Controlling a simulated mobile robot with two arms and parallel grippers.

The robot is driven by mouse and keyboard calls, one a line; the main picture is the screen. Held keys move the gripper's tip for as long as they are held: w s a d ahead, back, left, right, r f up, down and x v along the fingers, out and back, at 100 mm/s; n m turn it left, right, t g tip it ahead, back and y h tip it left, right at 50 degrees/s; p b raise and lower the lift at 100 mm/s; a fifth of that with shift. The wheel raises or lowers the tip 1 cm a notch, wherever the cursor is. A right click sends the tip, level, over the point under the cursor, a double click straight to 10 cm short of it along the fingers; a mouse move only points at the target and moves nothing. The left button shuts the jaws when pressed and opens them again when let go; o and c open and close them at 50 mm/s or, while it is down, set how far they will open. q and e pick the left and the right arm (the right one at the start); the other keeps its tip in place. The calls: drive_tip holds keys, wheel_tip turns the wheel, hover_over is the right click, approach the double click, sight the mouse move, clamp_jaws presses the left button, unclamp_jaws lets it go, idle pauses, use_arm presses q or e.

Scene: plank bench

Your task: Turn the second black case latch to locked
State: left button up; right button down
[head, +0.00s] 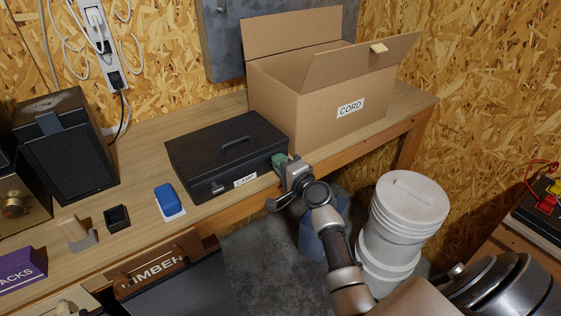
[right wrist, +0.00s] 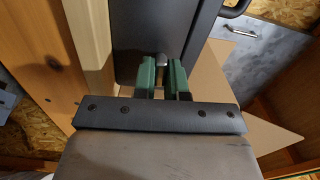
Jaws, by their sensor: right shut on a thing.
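The black case (head: 212,143) lies closed on the plank bench, with a handle on its lid and a white label on its front. One small latch (head: 218,188) shows near the left end of the front. My right gripper (head: 280,162) is at the right end of the front, hiding the second latch in the head view. In the right wrist view, its green fingertips (right wrist: 162,76) are closed on a small metallic latch (right wrist: 162,61) against the dark case (right wrist: 138,28). The latch's exact angle is hard to tell. My left gripper is not in view.
An open cardboard box (head: 318,113) labelled CORD stands close behind and right of the case. White buckets (head: 405,220) stand right of the bench.

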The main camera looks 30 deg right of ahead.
drive_tip(key=shift+m, duration=0.4)
drive_tip(key=c, duration=1.2)
unclamp_jaws()
drive_tip(key=shift+s+d+b, duration=0.15)
drive_tip(key=shift+s+b, duration=0.25)
drive_tip(key=shift+s, duration=2.3)
drive_tip(key=shift+s+d+b, duration=0.15)
drive_tip(key=shift+s+b, duration=0.2)
drive_tip(key=shift+s, duration=2.35)
drive_tip(key=shift+f, duration=0.1)
